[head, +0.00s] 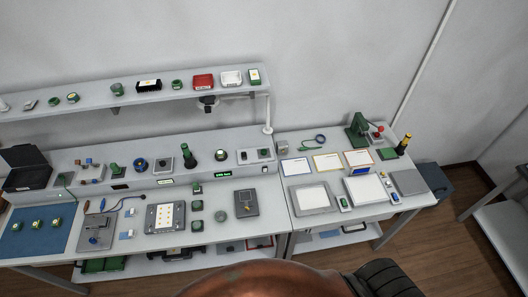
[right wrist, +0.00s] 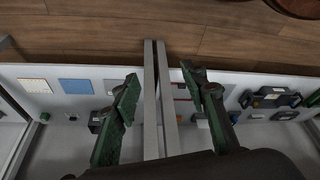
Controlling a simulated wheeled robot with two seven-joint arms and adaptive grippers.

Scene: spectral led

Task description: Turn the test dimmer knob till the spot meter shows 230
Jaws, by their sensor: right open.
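A small green-lit display (head: 222,174) sits on the front face of the raised ledge; its digits are too small to read, and I cannot tell for sure that it is the spot meter. Above it to the right, a pale panel with small dark round parts (head: 255,156) stands on the ledge; one may be the dimmer knob, but no label is readable. My right gripper (right wrist: 160,74) is open and empty in the right wrist view, its two green fingers wide apart. Neither gripper shows in the head view.
The right bench (head: 325,228) holds trays and a green press (head: 357,129). The wrist view shows bench-frame bars and wooden floor.

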